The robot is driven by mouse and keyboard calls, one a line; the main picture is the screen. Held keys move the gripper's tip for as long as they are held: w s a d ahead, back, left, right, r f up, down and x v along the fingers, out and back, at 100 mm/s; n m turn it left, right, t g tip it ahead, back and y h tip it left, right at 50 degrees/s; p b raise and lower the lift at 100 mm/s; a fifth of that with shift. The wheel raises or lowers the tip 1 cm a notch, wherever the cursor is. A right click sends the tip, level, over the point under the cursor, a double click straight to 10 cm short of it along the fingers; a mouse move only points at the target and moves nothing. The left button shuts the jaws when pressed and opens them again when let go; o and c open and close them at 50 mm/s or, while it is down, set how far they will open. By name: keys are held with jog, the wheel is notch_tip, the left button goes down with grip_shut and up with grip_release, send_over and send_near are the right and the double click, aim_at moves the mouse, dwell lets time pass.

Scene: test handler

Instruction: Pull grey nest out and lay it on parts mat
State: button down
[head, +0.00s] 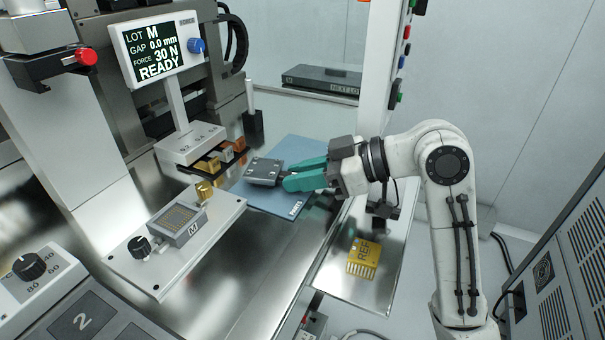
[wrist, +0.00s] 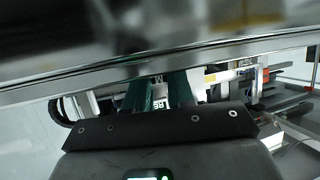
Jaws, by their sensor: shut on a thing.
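My gripper (head: 287,178) has teal fingers and comes in from the right. It is shut on the grey nest (head: 262,171), a small flat block with light dots on its top. The nest is over the left part of the blue parts mat (head: 290,148), whose front edge carries a PARTS label. I cannot tell whether the nest touches the mat or hangs just above it.
Left of the mat are a holder with gold and orange blocks (head: 222,156) and a white plate (head: 150,258) bearing an M-marked block (head: 178,223). A READY display (head: 158,45) stands above. A yellow REF piece (head: 363,258) lies on the right tray. Steel in front is clear.

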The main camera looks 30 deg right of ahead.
jog(key=c, duration=0.9)
grip_release()
jog(key=shift+s+d, duration=0.1)
jog(key=b+v, duration=0.1)
jog(key=v, duration=0.9)
jog(key=shift+s+d+r, duration=0.1)
jog(key=shift+d+r, duration=0.1)
